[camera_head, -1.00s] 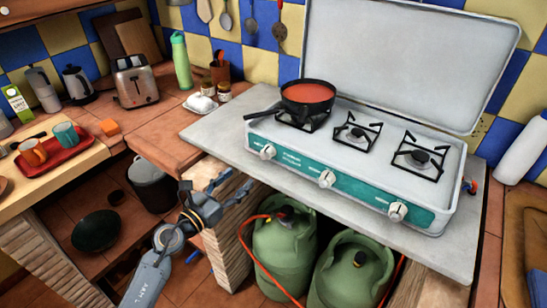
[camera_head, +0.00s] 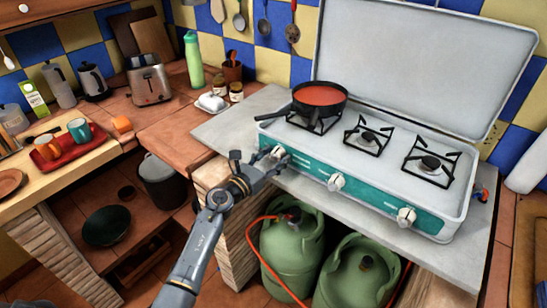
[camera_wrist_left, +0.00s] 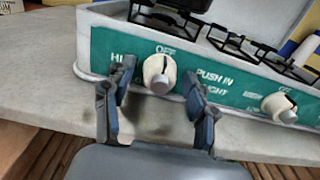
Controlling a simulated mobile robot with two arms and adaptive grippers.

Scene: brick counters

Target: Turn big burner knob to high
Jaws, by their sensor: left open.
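The camping stove (camera_head: 325,162) has a teal front panel with three white knobs. The left knob (camera_head: 277,153) sits below the burner (camera_head: 315,122) that bears a pan (camera_head: 320,97). My left gripper (camera_head: 257,158) is open at this knob. In the left wrist view, the left knob (camera_wrist_left: 158,74) stands between the open fingers of my left gripper (camera_wrist_left: 157,72), with "OFF" printed above it; no grip on it shows. The middle knob (camera_head: 336,182) and right knob (camera_head: 406,217) are free. Which burner is the big one is not clear. My right gripper is out of view.
The stove's raised lid (camera_head: 425,65) stands behind the burners. The pan's handle (camera_head: 270,115) sticks out left above the counter. Green gas bottles (camera_head: 290,245) with an orange hose stand below. A brick pillar (camera_head: 235,225) is beside my left arm.

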